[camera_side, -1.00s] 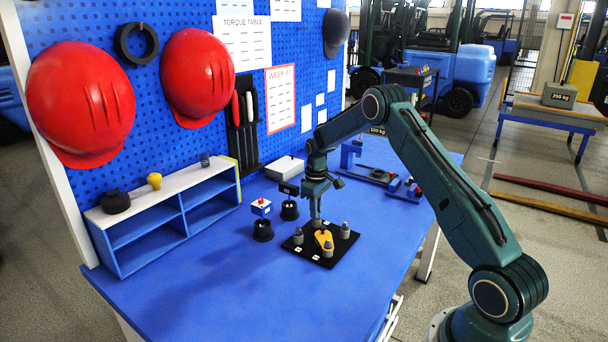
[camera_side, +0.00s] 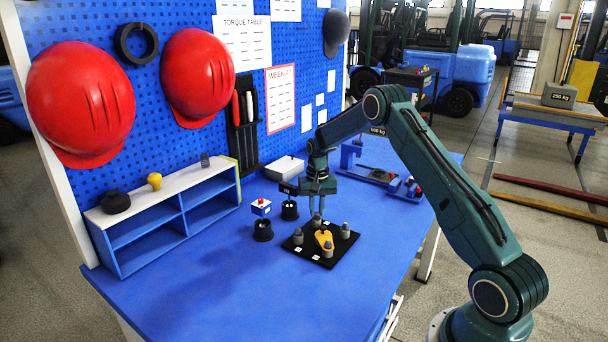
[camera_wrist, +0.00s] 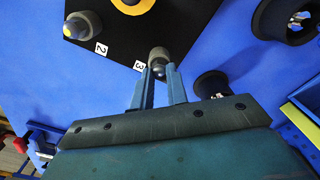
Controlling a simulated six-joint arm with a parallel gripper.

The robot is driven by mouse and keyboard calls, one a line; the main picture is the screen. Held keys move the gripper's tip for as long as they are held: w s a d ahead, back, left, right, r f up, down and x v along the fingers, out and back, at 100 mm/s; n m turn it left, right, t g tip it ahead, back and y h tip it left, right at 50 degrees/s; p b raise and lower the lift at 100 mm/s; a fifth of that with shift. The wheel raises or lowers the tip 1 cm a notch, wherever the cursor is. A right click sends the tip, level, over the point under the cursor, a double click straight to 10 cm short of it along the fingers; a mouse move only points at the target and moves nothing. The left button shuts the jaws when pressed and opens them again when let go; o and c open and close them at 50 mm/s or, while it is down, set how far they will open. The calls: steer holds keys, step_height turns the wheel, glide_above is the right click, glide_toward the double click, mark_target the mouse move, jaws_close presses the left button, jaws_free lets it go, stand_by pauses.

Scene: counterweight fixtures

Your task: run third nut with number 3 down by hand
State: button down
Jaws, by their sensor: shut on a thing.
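The black plate (camera_side: 302,247) lies on the blue bench and carries several grey posts with nuts around a yellow piece (camera_side: 323,239). The third nut (camera_wrist: 159,69) is on the post beside the label 3 (camera_wrist: 138,66) in the wrist view. That post (camera_side: 316,220) is at the back of the plate in the side view. My gripper (camera_wrist: 159,70) points down over it, fingertips shut on the nut's sides. It also shows in the side view (camera_side: 318,207). The label 2 (camera_wrist: 101,49) lies near another post (camera_wrist: 83,25). Thread depth is hidden.
A blue shelf (camera_side: 165,215) stands further left. A blue fixture (camera_side: 352,156) is behind my gripper. The front bench is clear.

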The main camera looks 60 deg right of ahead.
steer(key=shift+r+m, duration=0.1)
steer(key=shift+m, duration=1)
steer(key=c, duration=1.4)
jaws_free()
step_height(320, 180, up, 14)
steer(key=shift+f, duration=0.1)
